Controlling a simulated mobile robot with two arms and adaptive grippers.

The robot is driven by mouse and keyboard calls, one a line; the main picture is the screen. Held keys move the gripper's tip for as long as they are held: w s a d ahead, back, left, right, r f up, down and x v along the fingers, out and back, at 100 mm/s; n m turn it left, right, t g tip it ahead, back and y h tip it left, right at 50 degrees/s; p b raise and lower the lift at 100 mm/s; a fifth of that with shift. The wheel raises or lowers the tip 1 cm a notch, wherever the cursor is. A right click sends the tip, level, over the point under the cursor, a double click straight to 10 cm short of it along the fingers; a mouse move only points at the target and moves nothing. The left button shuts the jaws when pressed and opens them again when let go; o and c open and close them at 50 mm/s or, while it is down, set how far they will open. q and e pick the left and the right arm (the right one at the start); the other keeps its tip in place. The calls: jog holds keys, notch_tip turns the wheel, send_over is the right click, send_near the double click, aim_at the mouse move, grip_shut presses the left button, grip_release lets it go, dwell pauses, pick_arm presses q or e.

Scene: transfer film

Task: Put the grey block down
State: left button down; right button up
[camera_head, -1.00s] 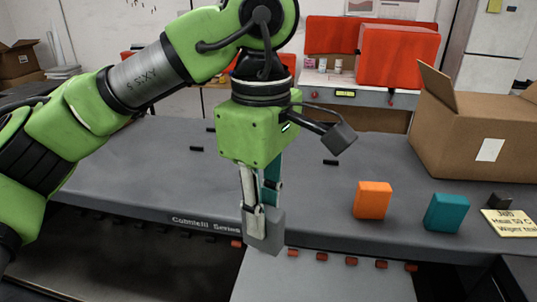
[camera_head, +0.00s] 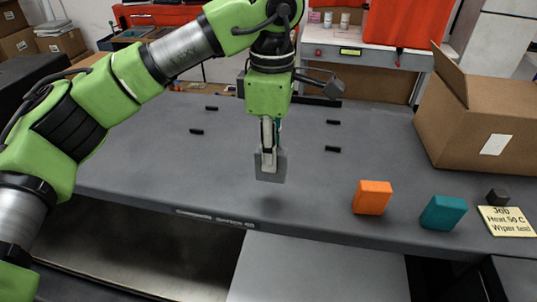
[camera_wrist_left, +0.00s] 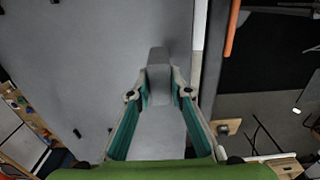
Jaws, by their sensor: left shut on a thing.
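The grey block (camera_head: 271,166) is held in my left gripper (camera_head: 268,150), which is shut on it and points down. The block hangs over the grey table (camera_head: 230,180), with a dark shadow on the tabletop below it, so it looks apart from the surface. In the left wrist view the block (camera_wrist_left: 158,75) sits between the two fingertips of my left gripper (camera_wrist_left: 158,95). My right gripper is not in view.
An orange block (camera_head: 372,197) and a teal block (camera_head: 443,212) stand to the right near the front edge. A small dark block (camera_head: 497,197), a yellow note (camera_head: 507,221) and an open cardboard box (camera_head: 470,130) are farther right. The table's middle and left are mostly clear.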

pick_arm(q)
jog(key=shift+w+a+f, duration=0.15)
jog(key=shift+w+f, duration=0.2)
jog(key=shift+f, duration=0.15)
jog(key=shift+w+a+f+p, duration=0.1)
jog(key=shift+w+f+p, duration=0.1)
jog(key=shift+p, duration=0.15)
notch_tip(320, 180, down, 3)
jog(key=shift+w+f+p, duration=0.15)
jog(key=shift+p, duration=0.5)
jog(key=shift+f, duration=0.15)
jog(key=shift+f+b, duration=0.15)
jog(key=shift+b, duration=0.15)
jog(key=c, duration=2.3)
grip_release()
jog(key=o, duration=0.5)
jog(key=shift+c, duration=0.2)
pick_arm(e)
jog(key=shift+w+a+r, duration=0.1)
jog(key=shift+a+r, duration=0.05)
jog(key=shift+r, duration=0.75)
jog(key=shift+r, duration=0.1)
